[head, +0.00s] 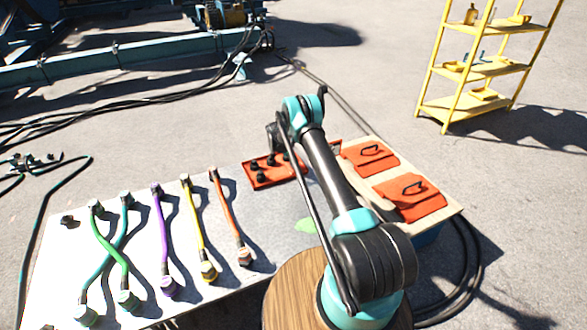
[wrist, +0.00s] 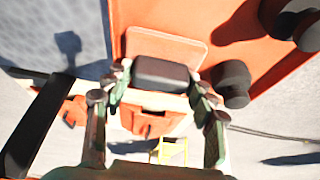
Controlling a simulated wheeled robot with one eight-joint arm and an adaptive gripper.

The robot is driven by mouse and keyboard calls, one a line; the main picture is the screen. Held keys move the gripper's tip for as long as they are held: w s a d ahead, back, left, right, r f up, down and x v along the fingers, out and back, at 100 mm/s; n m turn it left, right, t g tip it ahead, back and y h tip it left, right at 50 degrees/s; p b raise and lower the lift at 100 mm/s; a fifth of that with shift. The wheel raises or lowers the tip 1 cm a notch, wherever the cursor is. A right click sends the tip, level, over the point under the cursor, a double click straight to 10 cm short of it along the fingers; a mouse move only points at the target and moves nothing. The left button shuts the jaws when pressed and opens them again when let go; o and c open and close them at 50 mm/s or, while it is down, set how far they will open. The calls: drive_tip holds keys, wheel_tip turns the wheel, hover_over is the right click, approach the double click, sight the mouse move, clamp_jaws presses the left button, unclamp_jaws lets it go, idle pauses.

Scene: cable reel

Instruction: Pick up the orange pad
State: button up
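The orange pad (wrist: 165,45) is a flat, pale orange, rounded plate. It shows in the wrist view by the orange tray, with a dark block (wrist: 162,74) in front of it. My gripper (wrist: 162,82) has its fingertips on either side of this block. The fingers are spread and I see no clear contact with the block. Whether the block is part of the pad I cannot tell. In the head view my arm reaches over the tray and hides its own gripper and the pad.
The orange tray (head: 256,184) holds several black knobs. Right of it, two orange flaps with handles (head: 372,158) (head: 411,196) lie on a wooden-edged box. Several coloured cables (head: 162,245) lie on the table's left. A yellow shelf (head: 484,68) stands apart.

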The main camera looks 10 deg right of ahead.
drive_tip(key=c, duration=0.7)
drive_tip(key=shift+r, duration=0.1)
wheel_tip(320, 180, up, 20)
drive_tip(key=shift+f, duration=0.1)
